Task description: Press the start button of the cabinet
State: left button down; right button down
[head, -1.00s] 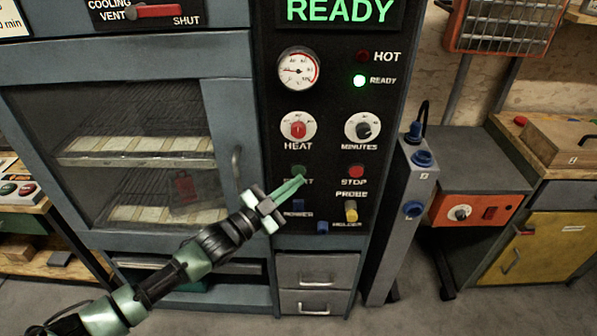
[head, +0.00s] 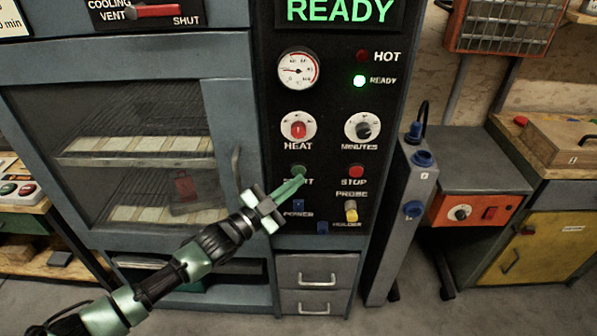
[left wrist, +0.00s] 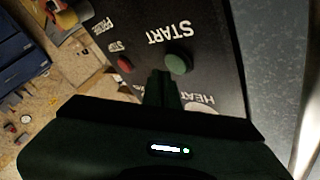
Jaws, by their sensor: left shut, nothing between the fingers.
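The cabinet (head: 240,60) has a black control panel with a lit READY sign. The green start button (head: 298,170) sits above its START label, which is partly hidden by my left gripper (head: 300,183). The red stop button (head: 356,171) is to its right. My left gripper is shut and empty, its fingertips just below the start button in the head view. In the left wrist view the green start button (left wrist: 179,63) shows in full beside the closed fingertips (left wrist: 163,75); I cannot tell whether they touch the panel. My right gripper is not in view.
The heat knob (head: 298,128) and minutes knob (head: 362,128) are above the buttons. The blue power switch (head: 298,206) and yellow-tipped probe (head: 351,211) are below. A door handle (head: 236,167) stands left of the panel. A grey post (head: 405,220) stands right.

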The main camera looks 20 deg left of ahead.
pick_arm(q)
jog(key=shift+w, duration=0.1)
jog(key=shift+w+a, duration=0.15)
jog(key=shift+w, duration=0.15)
jog(key=shift+w+a+b, duration=0.1)
jog(key=shift+w+b, duration=0.25)
jog(key=shift+b, duration=0.05)
dwell(0.5)
dwell(0.4)
jog(key=shift+s+d+p, duration=0.25)
jog(key=shift+s+p, duration=0.35)
jog(key=shift+s, duration=0.2)
jog(key=s+p, duration=0.1)
jog(key=s, duration=0.1)
jog(key=s+d+p, duration=0.1)
jog(key=s+p, duration=0.1)
jog(key=shift+s+d, duration=0.2)
jog(key=shift+s, duration=0.2)
